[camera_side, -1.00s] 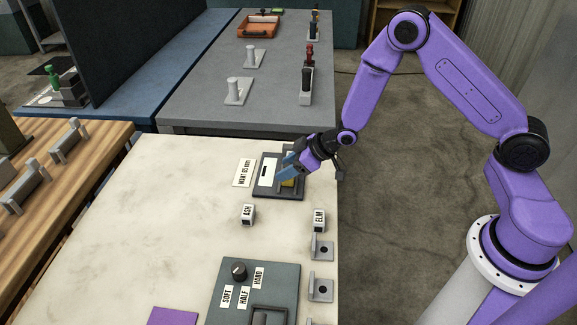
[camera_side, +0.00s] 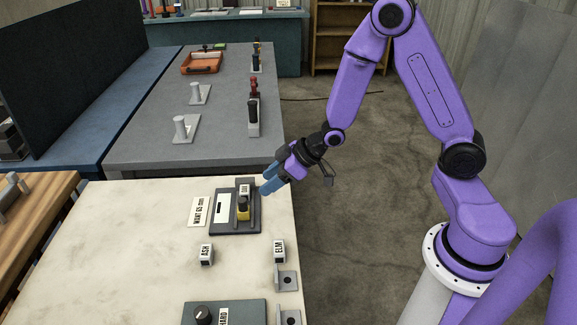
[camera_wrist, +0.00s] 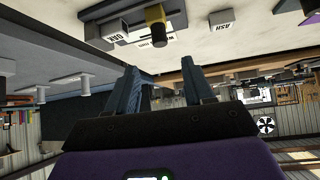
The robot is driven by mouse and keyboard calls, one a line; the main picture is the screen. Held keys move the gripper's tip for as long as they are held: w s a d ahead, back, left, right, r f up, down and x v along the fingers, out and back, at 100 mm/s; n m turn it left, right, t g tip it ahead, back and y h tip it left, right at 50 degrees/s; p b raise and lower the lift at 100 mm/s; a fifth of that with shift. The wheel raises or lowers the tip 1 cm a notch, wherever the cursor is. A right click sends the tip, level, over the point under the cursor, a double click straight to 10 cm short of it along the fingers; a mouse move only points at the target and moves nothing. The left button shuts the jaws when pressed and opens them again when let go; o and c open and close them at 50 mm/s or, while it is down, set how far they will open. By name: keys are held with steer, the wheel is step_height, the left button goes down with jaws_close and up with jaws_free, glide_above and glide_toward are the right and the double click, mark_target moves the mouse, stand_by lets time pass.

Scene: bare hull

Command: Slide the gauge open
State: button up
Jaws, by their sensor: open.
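The gauge (camera_side: 223,229) is a dark plate on the pale worktop, with a white window on its left and a raised rail on its right. Its yellow slider (camera_side: 243,211) has a black knob and sits in the rail, below a small white label. In the wrist view the yellow slider (camera_wrist: 155,14) and its knob show at the top, beyond the fingers. My gripper (camera_side: 268,180) has blue fingers and is beside the gauge's upper right, apart from the slider. In the wrist view my gripper (camera_wrist: 162,84) is open with nothing between its fingers.
A white card (camera_side: 199,211) reading "WANT 65 mm" lies left of the gauge. Blocks marked ASH (camera_side: 206,254) and ELM (camera_side: 279,251) stand below it, with grey brackets (camera_side: 287,279) nearby. A grey table (camera_side: 190,152) stands behind. Floor is open to the right.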

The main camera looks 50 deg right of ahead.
steer(key=v, duration=0.6)
steer(key=shift+s+r, duration=0.1)
stand_by(0.3)
steer(key=s+a+r+n+g+h, duration=0.1)
steer(key=s+r+n+g+h, duration=0.1)
steer(key=s, duration=1)
steer(key=s+a+r+n+g+h, duration=0.1)
steer(key=s+r+g, duration=0.4)
steer(key=s, duration=0.8)
steer(key=shift+n+h, duration=0.9)
steer(key=shift+n, duration=0.3)
